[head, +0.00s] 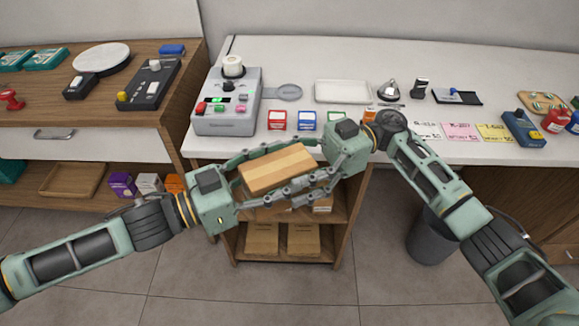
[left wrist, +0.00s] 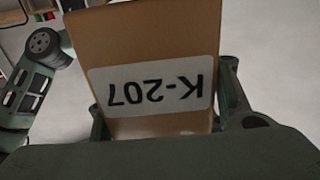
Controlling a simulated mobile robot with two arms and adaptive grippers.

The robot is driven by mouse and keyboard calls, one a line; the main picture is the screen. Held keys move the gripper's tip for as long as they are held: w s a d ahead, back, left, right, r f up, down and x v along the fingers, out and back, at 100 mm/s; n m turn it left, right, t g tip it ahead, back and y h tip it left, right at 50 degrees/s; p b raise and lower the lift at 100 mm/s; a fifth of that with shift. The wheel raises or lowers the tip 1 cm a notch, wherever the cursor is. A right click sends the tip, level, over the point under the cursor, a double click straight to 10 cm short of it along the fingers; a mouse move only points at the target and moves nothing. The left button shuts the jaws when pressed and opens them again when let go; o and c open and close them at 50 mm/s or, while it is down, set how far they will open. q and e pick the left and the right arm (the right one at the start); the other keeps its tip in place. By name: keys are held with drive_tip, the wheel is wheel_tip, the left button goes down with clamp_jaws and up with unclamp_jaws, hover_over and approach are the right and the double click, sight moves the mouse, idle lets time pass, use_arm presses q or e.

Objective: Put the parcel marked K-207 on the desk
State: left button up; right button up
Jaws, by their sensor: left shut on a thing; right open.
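The brown parcel with a lighter tape stripe (head: 277,168) is held level in front of the white counter, above the shelf. In the left wrist view its white label (left wrist: 150,90) reads K-207, upside down. My left gripper (head: 262,178) is shut on this parcel from the left. My right gripper (head: 296,164) is open at the parcel's right end, its fingers along both sides; whether they touch it is unclear. The white-topped counter (head: 330,55) and a wooden-topped counter (head: 60,100) are in view; which is the desk is not marked.
More brown parcels (head: 262,240) lie in the open shelf below. The white counter holds a grey device (head: 226,105), small coloured boxes (head: 308,121), a white tray (head: 342,91), a bell (head: 388,90) and paper notes (head: 460,132). A bin (head: 432,238) stands at right.

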drive_tip(key=c, duration=1.5)
use_arm(q)
drive_tip(key=o, duration=1.5)
